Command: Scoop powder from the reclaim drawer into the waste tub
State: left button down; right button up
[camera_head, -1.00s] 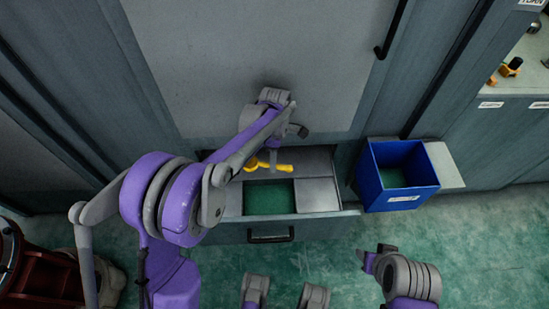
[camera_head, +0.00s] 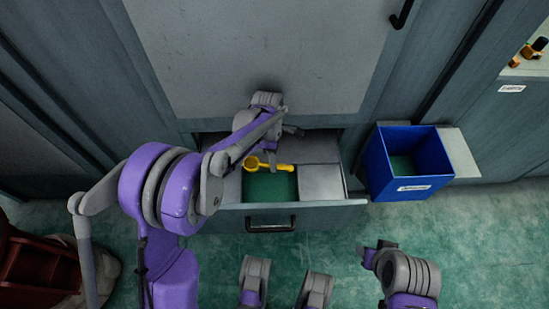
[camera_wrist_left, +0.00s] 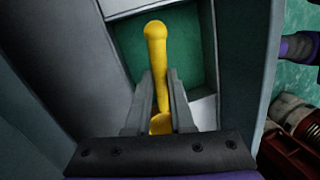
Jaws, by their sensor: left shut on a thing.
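The reclaim drawer (camera_head: 325,213) is open below the grey cabinet. Its green-bottomed compartment (camera_head: 268,188) shows, but I cannot tell powder from the bare floor of it. My left gripper (camera_head: 272,160) is shut on a yellow scoop (camera_head: 283,167), above the rear edge of this compartment. In the left wrist view the scoop (camera_wrist_left: 156,60) sits between the fingers (camera_wrist_left: 160,95), its rounded knob end over the green area. The scoop's bowl is partly hidden and its contents do not show. The blue waste tub (camera_head: 412,183) stands open right of the drawer. My right gripper (camera_head: 369,258) is small and unclear at lower right.
A grey flat divider or lid (camera_head: 320,182) lies right of the green compartment. A grey ledge (camera_head: 460,155) is beside the tub. A dark red object (camera_head: 40,262) stands at lower left.

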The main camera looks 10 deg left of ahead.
pick_arm(q)
jog(key=b+x, duration=0.1)
jog(key=x, duration=0.1)
jog(key=b+x, duration=0.1)
jog(key=x, duration=0.1)
jog(key=w+b+x, duration=0.1)
jog(key=x, duration=0.1)
jog(key=shift+a+f+b, duration=0.2)
jog(key=shift+a+b, duration=0.1)
jog(key=shift+a, duration=0.05)
jog(key=shift+w+a+x, duration=0.1)
jog(key=shift+w+x, duration=0.05)
jog(key=shift+x, duration=0.65)
jog(key=shift+w+a+x, duration=0.1)
jog(key=shift+w+x, duration=0.05)
jog(key=shift+x, duration=0.65)
jog(key=shift+w+a+x, duration=0.1)
jog(key=shift+w+x, duration=0.05)
jog(key=shift+x, duration=0.6)
jog(key=shift+f, duration=0.15)
jog(key=shift+s+p+v, duration=0.15)
jog(key=shift+p+v, duration=0.4)
jog(key=shift+v, duration=0.25)
jog(key=shift+s+p+v, duration=0.15)
jog(key=shift+p+v, duration=0.4)
jog(key=shift+v, duration=0.25)
jog(key=shift+d+r+p, duration=0.2)
jog(key=shift+r+p, duration=1.85)
jog(key=shift+r, duration=1.55)
